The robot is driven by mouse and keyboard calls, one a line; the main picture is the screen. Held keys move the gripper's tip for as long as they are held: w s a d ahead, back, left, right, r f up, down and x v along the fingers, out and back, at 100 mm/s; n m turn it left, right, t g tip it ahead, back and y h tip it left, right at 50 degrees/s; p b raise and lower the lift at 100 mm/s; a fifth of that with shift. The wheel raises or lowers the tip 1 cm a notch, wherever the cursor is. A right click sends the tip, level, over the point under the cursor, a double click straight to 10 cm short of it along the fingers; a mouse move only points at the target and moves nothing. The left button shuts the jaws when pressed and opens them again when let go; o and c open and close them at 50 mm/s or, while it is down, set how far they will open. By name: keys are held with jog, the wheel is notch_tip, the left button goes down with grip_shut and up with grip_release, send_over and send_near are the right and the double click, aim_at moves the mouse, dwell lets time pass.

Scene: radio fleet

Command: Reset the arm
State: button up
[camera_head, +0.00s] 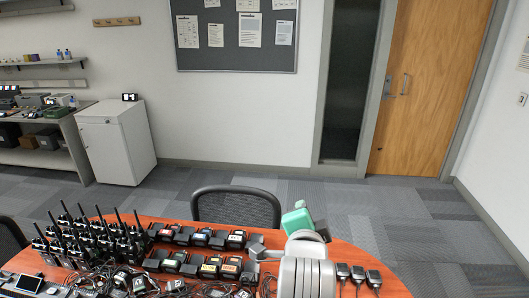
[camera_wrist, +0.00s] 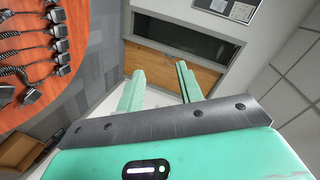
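My gripper (camera_wrist: 160,86) shows in the wrist view with its two green fingers apart and nothing visible between them. Beyond the fingers are the wooden door and the wall, tilted in that view. In the head view my green gripper body (camera_head: 297,222) is raised above the far right part of the table, at the end of my grey arm. Its fingertips cannot be made out there. The arm hides part of the table's front right.
A reddish wooden table (camera_head: 345,257) holds upright black radios (camera_head: 90,240), rows of chargers with coloured labels (camera_head: 208,266), coiled cables and speaker microphones (camera_head: 358,272). A black chair (camera_head: 236,207) stands behind it. A white cabinet (camera_head: 116,142) is at the left. The floor before the door (camera_head: 430,85) is clear.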

jog(key=s+a+r+n+t+y+p, duration=0.1)
jog(key=s+a+r+n+t, duration=0.3)
jog(key=s+r, duration=0.5)
jog(key=s+a+r+n+t, duration=0.25)
jog(key=s+r+n, duration=0.35)
jog(key=s+r, duration=0.35)
jog(key=s+a+r+n+t+y+p, duration=0.15)
jog(key=s+r+n+t, duration=0.3)
jog(key=s+r, duration=0.45)
notch_tip(320, 180, up, 20)
jog(key=w+p, duration=0.2)
jog(key=p, duration=1.7)
notch_tip(320, 180, down, 48)
jog(key=b, duration=4.8)
jog(key=shift+s+h, duration=0.2)
jog(key=shift+h, duration=0.25)
